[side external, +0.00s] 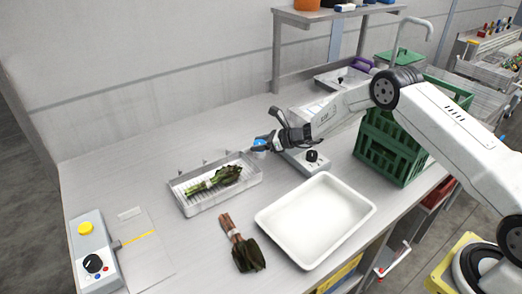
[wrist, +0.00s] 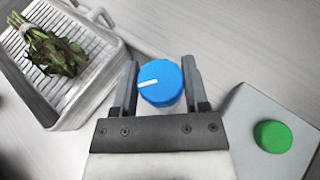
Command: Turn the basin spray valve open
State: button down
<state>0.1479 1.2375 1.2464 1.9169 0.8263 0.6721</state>
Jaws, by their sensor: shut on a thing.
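The spray valve's blue knob (wrist: 162,88) has a white pointer line, which points left in the wrist view. My gripper (wrist: 160,84) has one finger on each side of the knob and is shut on it. In the side external view the blue knob (side external: 260,145) shows only in part, beside the basin's right end, with my gripper (side external: 266,143) at it. The wire-racked basin (side external: 180,206) holds a bundle of leafy greens (side external: 222,176). The greens also show in the wrist view (wrist: 55,48). The valve's body under the knob is mostly hidden.
A grey box with a green button (wrist: 272,136) stands close to my gripper's right. A white tray (side external: 315,220) and a second bundle (side external: 240,243) lie in front. A green crate (side external: 392,150) stands right. A control box with a yellow button (side external: 86,228) is front left.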

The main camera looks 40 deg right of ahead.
jog(key=shift+n+g+y, duration=1.9)
jog(key=shift+n+g, duration=0.3)
jog(key=shift+n, duration=0.3)
jog(key=shift+a+n+g+y, duration=0.1)
jog(key=shift+n+g+y, duration=0.2)
jog(key=shift+n+g, duration=0.45)
jog(key=shift+c, duration=0.5)
grip_release()
jog(key=shift+v, duration=3.95)
